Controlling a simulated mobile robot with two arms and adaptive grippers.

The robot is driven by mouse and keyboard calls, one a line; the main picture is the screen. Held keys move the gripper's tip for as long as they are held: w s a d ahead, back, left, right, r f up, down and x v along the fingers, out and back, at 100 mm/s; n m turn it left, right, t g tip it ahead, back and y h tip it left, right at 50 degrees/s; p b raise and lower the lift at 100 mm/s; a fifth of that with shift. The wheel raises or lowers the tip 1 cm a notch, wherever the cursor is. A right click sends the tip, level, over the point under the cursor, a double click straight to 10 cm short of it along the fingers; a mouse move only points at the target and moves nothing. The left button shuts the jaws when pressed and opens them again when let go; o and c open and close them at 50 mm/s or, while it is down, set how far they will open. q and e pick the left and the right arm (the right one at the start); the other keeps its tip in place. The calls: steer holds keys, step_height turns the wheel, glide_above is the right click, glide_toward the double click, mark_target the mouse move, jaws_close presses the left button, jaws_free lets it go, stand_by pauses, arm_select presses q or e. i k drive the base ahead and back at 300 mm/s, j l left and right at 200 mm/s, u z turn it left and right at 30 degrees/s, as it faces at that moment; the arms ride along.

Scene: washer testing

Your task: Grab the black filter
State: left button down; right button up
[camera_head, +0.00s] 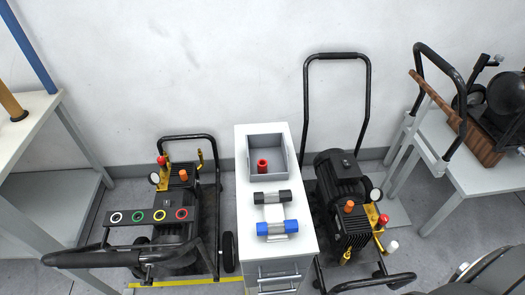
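The black filter (272,197) is a short dark cylinder with a lighter middle band. It lies crosswise on the top of a narrow white cabinet (306,218) in the middle of the view. A blue filter (277,228) of similar shape lies parallel to it, nearer to me. A light holder or plate (274,212) shows between and under the two. Neither of my grippers can be made out in the head view, and nothing is gripping the black filter.
A grey open bin (281,147) with a red part (262,166) inside sits behind the filters. Pressure washers stand on both sides of the cabinet, left (175,225) and right (340,180). A rack with coloured rings (150,216) is at left. A table (460,175) stands right.

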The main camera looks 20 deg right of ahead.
mark_target(284, 196)
steer(key=k+z, duration=0.1)
steer(key=z, duration=0.25)
steer(key=k+l+z, duration=0.1)
steer(key=z, duration=0.2)
steer(key=l+z, duration=0.2)
steer(key=z, duration=0.15)
steer(key=k, duration=0.05)
